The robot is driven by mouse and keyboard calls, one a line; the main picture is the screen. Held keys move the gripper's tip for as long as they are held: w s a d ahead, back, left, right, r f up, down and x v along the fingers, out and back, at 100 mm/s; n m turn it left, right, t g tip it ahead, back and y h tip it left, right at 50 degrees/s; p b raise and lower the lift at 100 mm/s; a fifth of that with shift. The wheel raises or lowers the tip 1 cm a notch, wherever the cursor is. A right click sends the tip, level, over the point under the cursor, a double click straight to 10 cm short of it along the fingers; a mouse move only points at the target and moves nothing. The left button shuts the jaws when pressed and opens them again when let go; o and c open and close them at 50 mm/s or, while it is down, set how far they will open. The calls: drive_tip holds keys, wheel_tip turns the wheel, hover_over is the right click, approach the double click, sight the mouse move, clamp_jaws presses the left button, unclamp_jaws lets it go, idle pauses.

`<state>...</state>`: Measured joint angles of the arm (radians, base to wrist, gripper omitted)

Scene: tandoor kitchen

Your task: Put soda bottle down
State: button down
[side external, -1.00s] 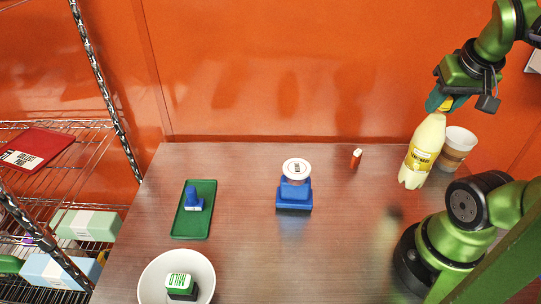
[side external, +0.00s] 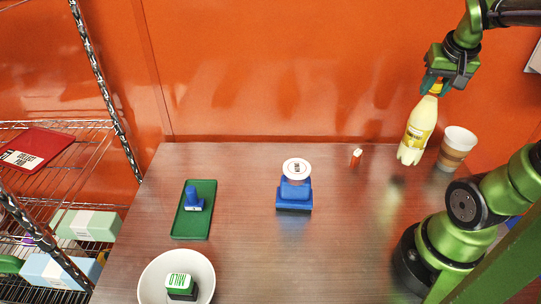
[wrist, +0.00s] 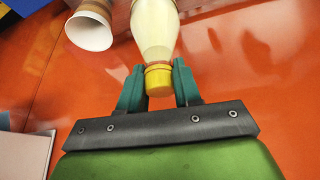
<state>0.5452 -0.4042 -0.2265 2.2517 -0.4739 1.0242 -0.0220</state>
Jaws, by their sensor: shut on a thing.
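The soda bottle (side external: 418,131) is pale yellow with a yellow label and a yellow cap. It hangs nearly upright, slightly tilted, over the back right of the table. The bottle's lower part is cut off there. In the side view its base appears near the tabletop (side external: 330,230), and I cannot tell for sure whether it touches.
A brown-and-white cup (side external: 456,148) stands just right of the bottle. A blue stand with a white round top (side external: 295,185), a green tray (side external: 193,222) and a white bowl (side external: 150,275) are farther left.

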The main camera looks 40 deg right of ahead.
drive_tip(key=shift+w+d+f, duration=0.7)
drive_tip(key=shift+d+f, duration=0.1)
drive_tip(key=shift+f, duration=0.15)
drive_tip(key=shift+w+d+f, duration=0.65)
drive_tip(key=shift+d+f, duration=0.15)
drive_tip(key=shift+f, duration=0.1)
drive_tip(key=shift+f, duration=0.15)
drive_tip(key=c, duration=0.8)
unclamp_jaws()
